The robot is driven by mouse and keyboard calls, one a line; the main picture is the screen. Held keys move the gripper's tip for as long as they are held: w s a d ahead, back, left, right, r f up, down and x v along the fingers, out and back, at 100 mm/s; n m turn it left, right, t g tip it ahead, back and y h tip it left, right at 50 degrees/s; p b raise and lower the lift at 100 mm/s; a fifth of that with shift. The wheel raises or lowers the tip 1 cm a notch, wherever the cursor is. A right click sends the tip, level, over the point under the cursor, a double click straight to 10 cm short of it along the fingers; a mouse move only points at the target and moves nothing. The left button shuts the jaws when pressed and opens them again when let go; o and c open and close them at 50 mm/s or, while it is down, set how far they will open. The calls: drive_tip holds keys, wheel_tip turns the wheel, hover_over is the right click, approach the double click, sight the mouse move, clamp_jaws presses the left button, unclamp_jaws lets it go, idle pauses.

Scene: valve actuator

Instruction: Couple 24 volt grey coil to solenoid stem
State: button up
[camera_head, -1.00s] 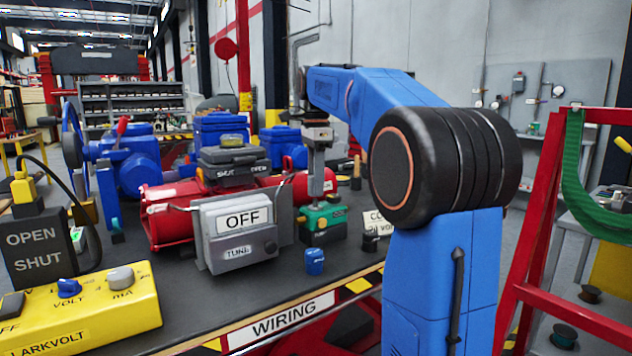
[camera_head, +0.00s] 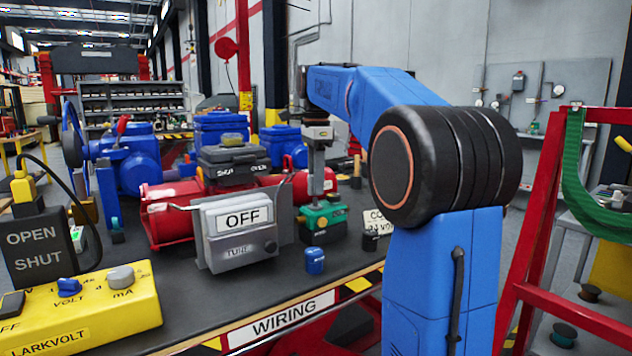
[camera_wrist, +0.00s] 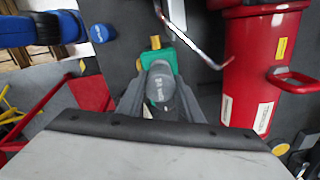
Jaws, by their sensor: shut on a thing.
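The grey coil (camera_wrist: 160,86), with white lettering, is between the fingers of my gripper (camera_wrist: 160,98) in the wrist view. My gripper is shut on it. A green valve body (camera_head: 323,222) with yellow fittings stands on the bench directly below my gripper (camera_head: 317,190) in the head view. In the wrist view the green body (camera_wrist: 163,61) shows just beyond the coil. The solenoid stem is hidden by the coil and fingers. I cannot tell whether the coil is around the stem or just above it.
A blue coil (camera_head: 314,261) and a black cylinder (camera_head: 370,240) stand in front of the valve. The grey OFF box (camera_head: 235,232) and red cylinder (camera_head: 168,215) are to the left. A yellow meter (camera_head: 95,310) is at front left. A red frame (camera_head: 540,220) stands right.

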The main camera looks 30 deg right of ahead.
drive_tip(key=shift+f, duration=1.75)
drive_tip(key=o, duration=1.2)
